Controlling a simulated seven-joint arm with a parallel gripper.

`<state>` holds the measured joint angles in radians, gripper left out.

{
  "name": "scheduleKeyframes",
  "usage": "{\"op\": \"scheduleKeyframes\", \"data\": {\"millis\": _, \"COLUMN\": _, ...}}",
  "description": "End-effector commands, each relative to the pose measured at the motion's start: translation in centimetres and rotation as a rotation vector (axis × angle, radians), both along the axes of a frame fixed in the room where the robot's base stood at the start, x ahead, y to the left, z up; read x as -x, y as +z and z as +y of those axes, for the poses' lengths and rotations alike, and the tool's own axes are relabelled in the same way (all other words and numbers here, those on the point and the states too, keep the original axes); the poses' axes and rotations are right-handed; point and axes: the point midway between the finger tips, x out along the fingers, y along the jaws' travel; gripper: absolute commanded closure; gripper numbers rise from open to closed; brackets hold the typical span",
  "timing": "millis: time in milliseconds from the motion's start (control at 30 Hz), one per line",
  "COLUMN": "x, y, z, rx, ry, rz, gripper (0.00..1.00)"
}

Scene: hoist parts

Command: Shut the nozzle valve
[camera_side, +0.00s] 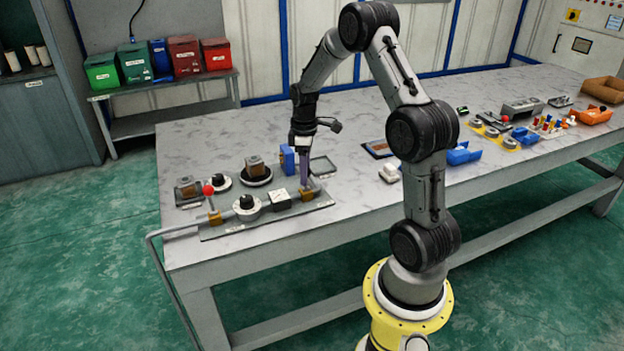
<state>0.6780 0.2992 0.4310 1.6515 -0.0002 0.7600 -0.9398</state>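A grey plate (235,234) lies near the table's front left edge with a line of fittings on it. At its left end, a lever with a red ball knob (208,190) stands up from a brass-coloured block (215,217). At its right end is another brass-coloured block (307,194). The frame does not show which one is the nozzle valve. My gripper (305,184) points down at the right-hand block, its purplish fingers at or just above it. Any handle there is hidden or too small to make out. I cannot tell whether the fingers touch or hold anything.
Between the blocks are a round dark-topped fitting (247,207) and a white block (280,199). Behind stand a brown part on a black disc (256,171), a blue block (287,160) and a grey tray (323,166). A grey hose (152,250) runs off the left edge.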

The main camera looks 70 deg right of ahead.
Motion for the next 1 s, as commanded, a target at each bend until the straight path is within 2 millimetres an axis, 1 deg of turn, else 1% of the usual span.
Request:
{"op": "scheduleKeyframes", "data": {"millis": 367, "x": -0.1, "y": 0.0, "z": -0.1, "rx": 0.0, "ry": 0.0, "rz": 0.0, "gripper": 0.47}}
{"op": "scheduleKeyframes", "data": {"millis": 1000, "x": -1.6, "y": -0.5, "z": -1.6, "rx": 0.001, "ry": 0.0, "rz": -0.001, "gripper": 0.47}}
